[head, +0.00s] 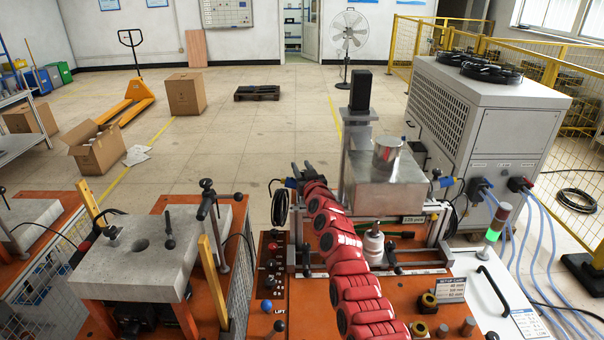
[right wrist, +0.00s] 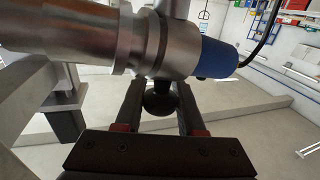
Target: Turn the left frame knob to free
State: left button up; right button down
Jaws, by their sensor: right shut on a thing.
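My right gripper (head: 301,170) is at the left end of the heater frame, at the far end of my red arm. In the right wrist view, the gripper (right wrist: 160,103) has its two dark fingers on either side of a round black knob (right wrist: 160,96), shut on it. The knob hangs from a metal fitting with a blue cylindrical end (right wrist: 214,58). In the head view, the blue end (head: 291,183) shows just left of the gripper, and the knob itself is hidden. My left gripper is not in view.
A metal block with a cylinder (head: 388,152) stands right of the gripper. A similar blue fitting (head: 446,182) is at the frame's right end. A grey stone-topped fixture (head: 130,285) stands at left. A large grey cabinet (head: 500,120) stands behind at right.

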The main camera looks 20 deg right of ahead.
jog(key=c, duration=0.5)
grip_release()
jog(key=shift+c, duration=0.2)
jog(key=shift+s, duration=0.1)
jog(key=shift+s+p, duration=0.35)
jog(key=shift+s, duration=0.1)
jog(key=s, duration=0.5)
jog(key=shift+s, duration=0.1)
jog(key=s+b, duration=0.3)
jog(key=s, duration=0.8)
jog(key=shift+s+a, duration=0.15)
